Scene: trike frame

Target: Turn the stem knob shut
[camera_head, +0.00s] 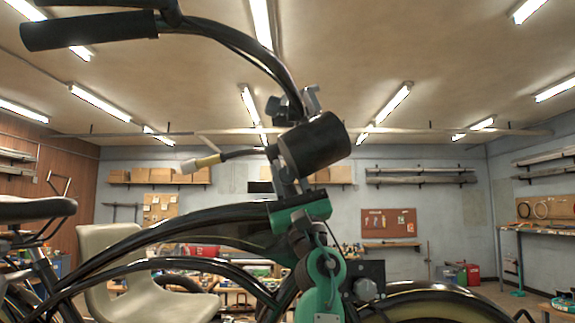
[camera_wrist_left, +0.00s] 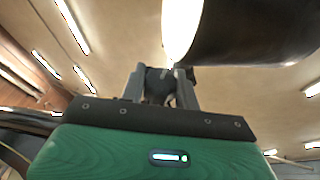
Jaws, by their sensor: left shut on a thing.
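My left gripper (camera_head: 290,168) reaches up from below, its green body under the handlebar stem. In the left wrist view, its two grey fingers (camera_wrist_left: 161,78) are shut on a small dark knob (camera_wrist_left: 159,88), which I take for the stem knob. In the head view the knob is hard to make out among the fingers and the stem. A large black cylinder (camera_head: 314,144) sits just above and right of the fingers; it also fills the upper right of the left wrist view (camera_wrist_left: 245,30). My right gripper is not in view.
The handlebar (camera_head: 235,40) curves up left to a black grip (camera_head: 88,30). The dark frame tube (camera_head: 150,235) and seat (camera_head: 35,208) lie left. A beige chair (camera_head: 110,250) stands behind.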

